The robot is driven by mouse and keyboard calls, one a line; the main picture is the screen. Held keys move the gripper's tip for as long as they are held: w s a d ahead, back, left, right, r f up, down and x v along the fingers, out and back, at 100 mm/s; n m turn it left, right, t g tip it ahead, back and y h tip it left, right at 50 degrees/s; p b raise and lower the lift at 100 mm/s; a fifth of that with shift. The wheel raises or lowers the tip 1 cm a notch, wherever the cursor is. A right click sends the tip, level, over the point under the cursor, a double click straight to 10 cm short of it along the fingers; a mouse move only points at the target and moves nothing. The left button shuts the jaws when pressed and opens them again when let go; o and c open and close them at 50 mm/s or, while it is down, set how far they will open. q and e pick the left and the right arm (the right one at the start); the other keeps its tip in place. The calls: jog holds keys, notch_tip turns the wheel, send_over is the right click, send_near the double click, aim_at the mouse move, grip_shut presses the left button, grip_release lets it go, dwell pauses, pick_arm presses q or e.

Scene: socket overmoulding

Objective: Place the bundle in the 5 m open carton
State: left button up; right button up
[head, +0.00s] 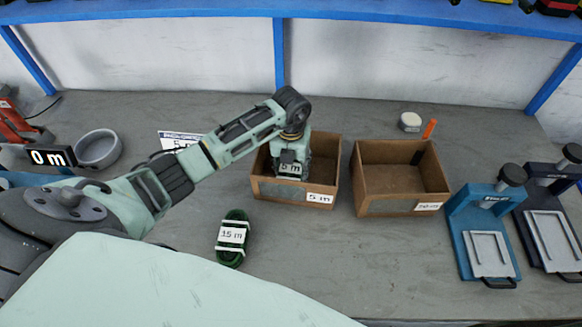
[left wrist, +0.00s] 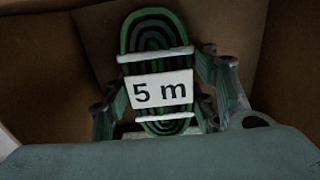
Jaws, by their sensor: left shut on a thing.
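The open carton labelled 5 m (head: 265,188) stands near the middle of the table. My left gripper (head: 291,172) reaches down inside it from above. In the left wrist view the gripper (left wrist: 163,105) is shut on the bundle (left wrist: 155,40), a green coiled cable with white ties and a 5 m tag. Brown carton walls surround the bundle there. The bundle's 5 m tag (head: 290,169) also shows in the head view. I cannot tell whether the bundle touches the carton's floor. My right gripper is not in view.
A second open carton (head: 385,207) stands just to the right and looks empty. A green bundle tagged 15 m (head: 232,236) lies in front of the 5 m carton. A grey bowl (head: 98,149) is at the left. Blue and dark presses (head: 484,232) stand at the right.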

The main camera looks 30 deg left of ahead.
aim_at(291, 167)
pick_arm(q)
jog(key=shift+f, duration=0.1)
jog(key=o, duration=1.2)
jog(key=shift+o, duration=0.2)
jog(key=shift+r, duration=0.25)
notch_tip(291, 167, up, 10)
jog(key=shift+r+b, duration=0.2)
jog(key=shift+b, duration=0.55)
jog(key=shift+r, duration=0.7)
